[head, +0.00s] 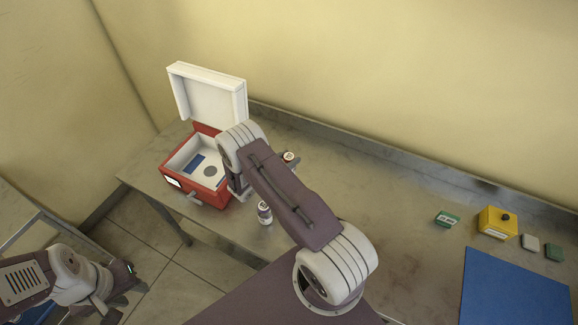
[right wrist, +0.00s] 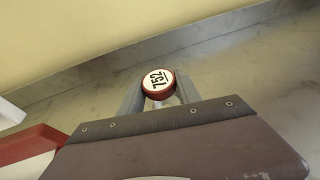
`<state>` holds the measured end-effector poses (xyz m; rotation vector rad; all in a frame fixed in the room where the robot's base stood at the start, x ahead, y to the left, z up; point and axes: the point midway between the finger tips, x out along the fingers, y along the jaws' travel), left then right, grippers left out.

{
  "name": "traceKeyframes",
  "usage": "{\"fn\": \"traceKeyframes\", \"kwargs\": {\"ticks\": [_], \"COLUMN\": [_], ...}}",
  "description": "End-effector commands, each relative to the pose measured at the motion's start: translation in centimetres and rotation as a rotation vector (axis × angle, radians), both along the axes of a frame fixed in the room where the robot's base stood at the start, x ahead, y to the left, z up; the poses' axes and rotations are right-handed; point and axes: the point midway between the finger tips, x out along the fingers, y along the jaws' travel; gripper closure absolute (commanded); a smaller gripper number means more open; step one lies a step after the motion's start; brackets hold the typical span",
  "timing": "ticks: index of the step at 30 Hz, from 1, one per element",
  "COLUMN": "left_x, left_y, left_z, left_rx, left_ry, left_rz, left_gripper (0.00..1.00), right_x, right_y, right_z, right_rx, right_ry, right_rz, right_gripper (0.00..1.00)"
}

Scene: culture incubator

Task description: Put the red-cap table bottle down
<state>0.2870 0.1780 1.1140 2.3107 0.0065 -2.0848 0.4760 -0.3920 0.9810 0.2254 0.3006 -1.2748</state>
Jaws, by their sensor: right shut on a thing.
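The red-cap table bottle (right wrist: 157,84) is between the fingers of my right gripper (right wrist: 160,95) in the right wrist view. Its cap has a red rim and a white top marked 752. In the head view the cap (head: 289,156) shows just past my right arm, over the back part of the bench. My right gripper (head: 293,162) is shut on the bottle, mostly hidden behind the arm. The bottle's body is hidden, so I cannot tell whether its base touches the bench. My left gripper (head: 123,289) is low at the left, away from the bench; its opening is unclear.
A red box (head: 212,195) with its white lid (head: 208,95) raised stands left of my right arm. Another small bottle (head: 264,213) stands near the bench's front edge. A yellow box (head: 497,222), small green items and a blue mat (head: 515,290) lie right. The bench's middle (head: 385,190) is clear.

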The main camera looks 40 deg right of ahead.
Motion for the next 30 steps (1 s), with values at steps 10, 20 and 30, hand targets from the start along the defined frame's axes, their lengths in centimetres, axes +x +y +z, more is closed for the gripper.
{"fn": "traceKeyframes", "kwargs": {"ticks": [10,20,30], "left_x": [0.0,0.0,0.0], "left_y": [0.0,0.0,0.0], "left_z": [-1.7,-2.3,-2.3], "left_rx": [0.000,0.000,0.000], "left_ry": [0.000,0.000,0.000], "left_rz": [0.000,0.000,0.000], "left_gripper": [0.64,0.64,0.64], "right_x": [-7.7,-11.3,-11.4], "right_y": [-1.8,-2.6,-2.6], "right_z": [4.7,7.1,7.1], "right_rx": [-0.001,0.000,-0.001], "right_ry": [-0.001,-0.001,0.000], "right_rz": [-0.002,0.000,0.000], "right_gripper": [1.00,1.00,1.00]}}
